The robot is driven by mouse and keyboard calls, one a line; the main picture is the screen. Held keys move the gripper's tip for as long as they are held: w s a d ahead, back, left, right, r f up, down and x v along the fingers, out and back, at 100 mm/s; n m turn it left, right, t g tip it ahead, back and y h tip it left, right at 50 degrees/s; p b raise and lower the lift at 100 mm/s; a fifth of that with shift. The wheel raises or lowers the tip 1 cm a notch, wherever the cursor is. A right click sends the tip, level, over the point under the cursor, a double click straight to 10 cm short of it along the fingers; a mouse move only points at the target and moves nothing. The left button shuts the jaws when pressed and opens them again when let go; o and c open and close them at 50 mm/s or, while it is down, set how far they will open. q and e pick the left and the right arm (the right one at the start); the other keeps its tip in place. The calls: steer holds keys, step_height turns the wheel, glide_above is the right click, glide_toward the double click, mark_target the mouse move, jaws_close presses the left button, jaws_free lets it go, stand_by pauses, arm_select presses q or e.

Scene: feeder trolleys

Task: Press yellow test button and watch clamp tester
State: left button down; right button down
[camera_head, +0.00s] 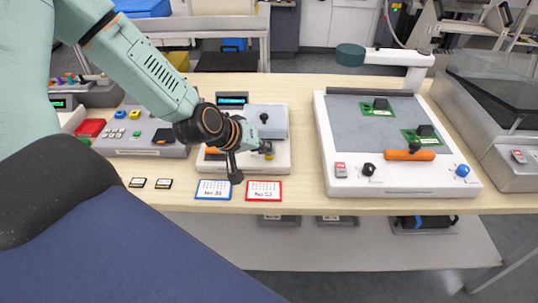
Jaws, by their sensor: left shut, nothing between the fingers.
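The clamp tester, a white-based device (280,163) with a grey block (275,120) on top and a dark display lit blue (232,100) behind it, stands near the table's front edge. My left gripper (237,178) is shut and empty, pointing down at the tester's front edge, left of the yellow part. I cannot tell whether it touches the tester. My wrist and fingers hide the tester's front left. My right gripper is not in view.
Two cards, blue-framed (213,190) and red-framed (264,191), lie before the tester. A white fixture (335,182) with green boards and an orange handle stands right of it. A grey button panel (165,150) stands left. A glass-lidded machine (490,110) stands far right.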

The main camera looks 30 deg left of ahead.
mark_target(265, 157)
arm_select(q)
steer(key=shift+f, duration=0.15)
stand_by(0.4)
steer(key=shift+r+p, duration=0.75)
steer(key=shift+r, duration=0.1)
step_height(265, 157, up, 5)
steer(key=p, duration=0.5)
stand_by(0.3)
steer(key=shift+s+f, duration=0.1)
steer(key=shift+s, duration=0.05)
